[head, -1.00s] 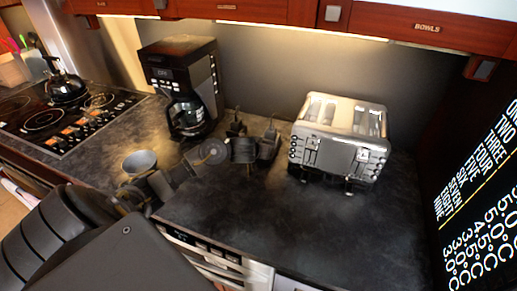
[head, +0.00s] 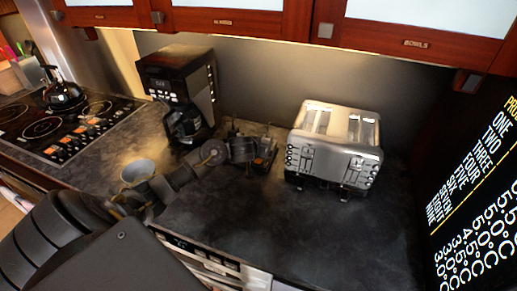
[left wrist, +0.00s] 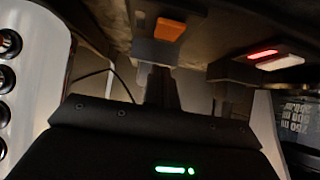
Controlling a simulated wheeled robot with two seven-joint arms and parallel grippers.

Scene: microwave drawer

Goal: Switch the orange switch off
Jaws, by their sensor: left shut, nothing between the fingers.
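The orange switch (left wrist: 170,29) shows in the left wrist view at the top middle, on a dark grey block. I cannot tell its tilt. My left gripper (left wrist: 161,86) is shut and empty, its dark fingers pointing towards the switch block and seeming just short of it in the picture. In the head view my left gripper (head: 266,153) is at the back of the counter, between the coffee maker and the toaster, and largely hides the switch area. My right gripper is not in view.
A second switch (left wrist: 276,59), white and glowing red, is on another block to the right. The silver toaster (head: 335,148) stands right of the gripper, the black coffee maker (head: 180,88) left. A grey bowl (head: 137,171) sits near the front. The counter front (head: 265,220) is clear.

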